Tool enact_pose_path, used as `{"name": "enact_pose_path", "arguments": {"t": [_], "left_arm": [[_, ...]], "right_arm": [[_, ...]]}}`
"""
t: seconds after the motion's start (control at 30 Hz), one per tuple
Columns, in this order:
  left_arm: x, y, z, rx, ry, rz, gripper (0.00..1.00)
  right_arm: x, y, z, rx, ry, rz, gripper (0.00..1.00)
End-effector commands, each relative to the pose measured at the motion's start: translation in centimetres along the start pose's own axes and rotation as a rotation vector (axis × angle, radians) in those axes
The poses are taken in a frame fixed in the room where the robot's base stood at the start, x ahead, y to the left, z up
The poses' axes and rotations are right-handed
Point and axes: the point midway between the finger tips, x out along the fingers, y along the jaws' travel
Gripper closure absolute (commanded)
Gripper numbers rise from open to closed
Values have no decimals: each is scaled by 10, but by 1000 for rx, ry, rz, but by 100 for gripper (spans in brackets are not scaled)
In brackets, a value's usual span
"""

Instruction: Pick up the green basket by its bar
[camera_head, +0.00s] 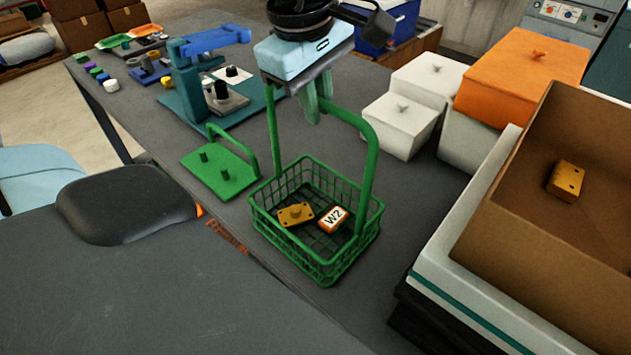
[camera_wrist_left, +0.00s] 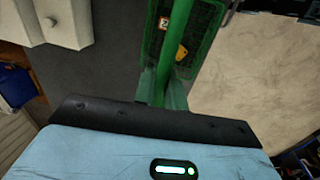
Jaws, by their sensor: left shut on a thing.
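The green basket (camera_head: 322,262) is a wire basket with a tall green handle, standing on the dark grey table in the head view. The gripper's body hides part of the bar in the head view. My right gripper is not in view.
A cardboard box (camera_head: 500,235) with a yellow block inside stands to the right. White tanks (camera_head: 398,125) and an orange-lidded tank (camera_head: 520,75) stand behind.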

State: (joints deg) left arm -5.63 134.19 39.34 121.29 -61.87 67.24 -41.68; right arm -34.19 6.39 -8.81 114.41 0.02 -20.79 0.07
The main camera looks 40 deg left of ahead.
Motion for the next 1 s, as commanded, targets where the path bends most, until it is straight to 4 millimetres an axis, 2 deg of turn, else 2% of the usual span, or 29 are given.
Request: {"name": "enact_pose_path", "arguments": {"t": [0.33,0.47,0.8,1.0], "left_arm": [[-4,2,0,0,0,8,100],[-12,4,0,-1,0,11,100],[-66,15,0,-1,1,10,100],[-90,19,0,0,1,8,100]], "right_arm": [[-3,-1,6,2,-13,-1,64],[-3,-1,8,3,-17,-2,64],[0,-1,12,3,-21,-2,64],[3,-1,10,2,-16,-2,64]]}}
